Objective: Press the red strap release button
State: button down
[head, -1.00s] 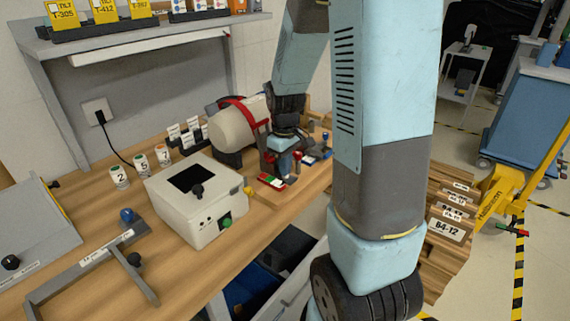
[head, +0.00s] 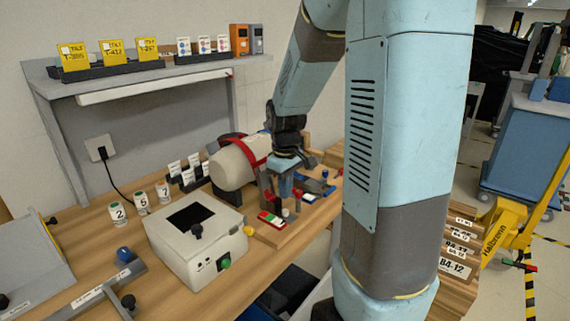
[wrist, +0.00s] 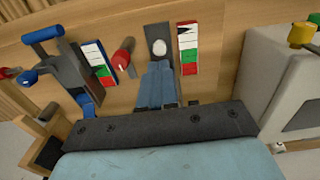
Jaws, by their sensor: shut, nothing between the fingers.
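A red-capped knob (wrist: 124,52) stands on the wooden board in the wrist view, left of my gripper's fingers. It also shows small in the head view (head: 298,193), just right of the fingers. A white round-topped button (wrist: 159,48) on a dark grey base lies straight beyond the fingertips; it is the pale knob (head: 285,212) in the head view. My gripper (wrist: 156,66) is shut and empty, low over the board. I cannot tell whether it touches the grey base. A red strap (head: 255,150) wraps a white cylinder (head: 232,165) behind the gripper.
Striped red, green and white label strips (wrist: 188,48) (wrist: 98,62) flank the controls. A blue-handled lever (wrist: 42,32) is at the left. A white box (head: 195,238) with a green button (head: 224,264) stands close by. A shelf (head: 150,75) overhangs the bench.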

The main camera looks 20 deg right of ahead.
aim_at(285, 211)
notch_tip(285, 211, up, 8)
dwell(0.4)
dwell(0.3)
jog(key=shift+r, duration=0.1)
jog(key=s+a+r+m+t, duration=0.2)
jog(key=s+r, duration=0.2)
jog(key=s, duration=0.4)
jog(key=s+a+r+m+t, duration=0.3)
jog(key=s+r, duration=0.1)
jog(key=s, duration=0.5)
jog(key=shift+s+r, duration=0.2)
jog(key=shift+r, duration=0.15)
